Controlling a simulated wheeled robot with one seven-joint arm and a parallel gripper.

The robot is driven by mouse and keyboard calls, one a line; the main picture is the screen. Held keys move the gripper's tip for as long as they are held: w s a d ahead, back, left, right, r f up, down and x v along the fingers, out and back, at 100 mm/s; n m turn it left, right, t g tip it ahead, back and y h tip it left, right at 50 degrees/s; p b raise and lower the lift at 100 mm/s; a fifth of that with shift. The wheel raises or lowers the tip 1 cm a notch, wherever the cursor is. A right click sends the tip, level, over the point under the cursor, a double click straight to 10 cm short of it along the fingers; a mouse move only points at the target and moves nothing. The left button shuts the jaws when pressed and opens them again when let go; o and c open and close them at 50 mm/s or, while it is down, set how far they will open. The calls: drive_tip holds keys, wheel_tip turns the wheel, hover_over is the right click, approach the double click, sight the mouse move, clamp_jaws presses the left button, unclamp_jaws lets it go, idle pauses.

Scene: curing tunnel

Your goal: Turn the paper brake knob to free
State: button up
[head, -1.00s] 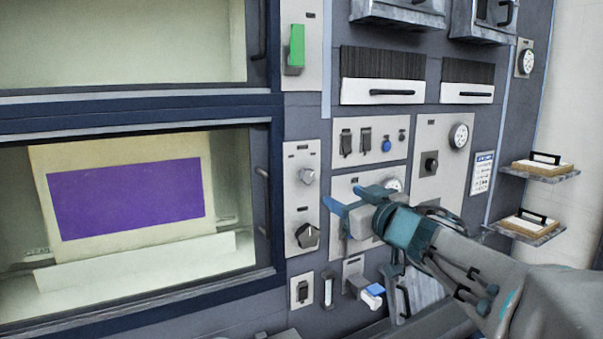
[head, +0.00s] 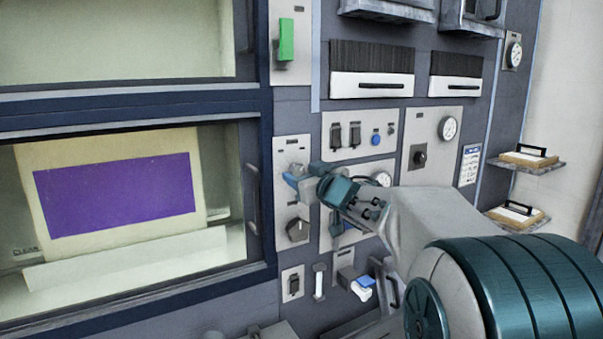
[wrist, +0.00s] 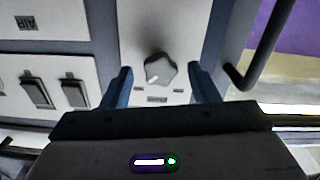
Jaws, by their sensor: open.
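A light grey faceted knob (wrist: 158,70) sits on a pale narrow panel (wrist: 185,20) in the wrist view. A white mark on it points to the picture's lower left. Small labels lie near it, too blurred to read, so its name cannot be confirmed. My gripper (wrist: 160,86) is open, with one blue finger on each side of the knob, apart from it. In the head view my gripper (head: 303,175) is in front of the panel's upper part and mostly hides this knob. A dark knob (head: 297,229) is below it on the same panel.
A black door handle (head: 252,200) stands out left of the panel, beside a window with a purple sheet (head: 115,195). To the right are switches (head: 345,135), a blue button (head: 376,139) and gauges.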

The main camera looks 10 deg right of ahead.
drive_tip(key=shift+w, duration=0.2)
drive_tip(key=c, duration=1)
